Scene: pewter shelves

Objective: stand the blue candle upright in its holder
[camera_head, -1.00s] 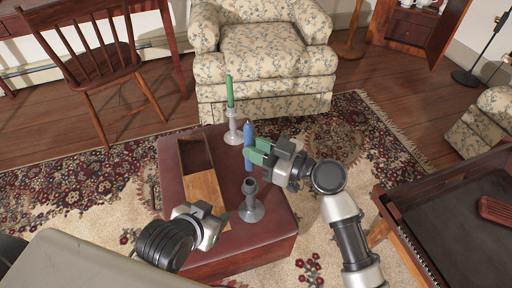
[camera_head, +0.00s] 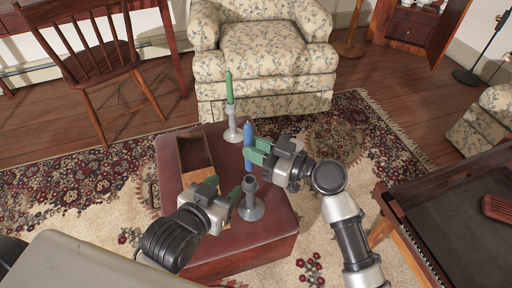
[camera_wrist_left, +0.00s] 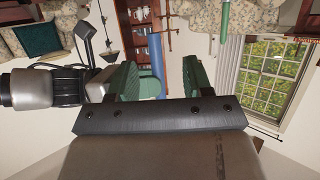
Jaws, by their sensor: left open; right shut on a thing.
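The blue candle (camera_head: 248,134) is upright, held by my right gripper (camera_head: 256,151) above the red ottoman. It also shows in the left wrist view (camera_wrist_left: 156,48), behind the gap between the left fingers. The empty grey holder (camera_head: 251,209) stands upright on the ottoman, in front of and below the candle. My left gripper (camera_head: 224,189) is open and empty, just left of the holder's stem; I cannot tell whether a finger touches it. Its green fingers (camera_wrist_left: 161,82) show apart in the wrist view.
A green candle (camera_head: 229,88) stands in another grey holder (camera_head: 233,133) at the ottoman's back. An open wooden box (camera_head: 194,152) lies on the red ottoman (camera_head: 281,218), left of the candle. An armchair (camera_head: 265,60) stands behind. A dark tray table (camera_head: 455,215) is at the right.

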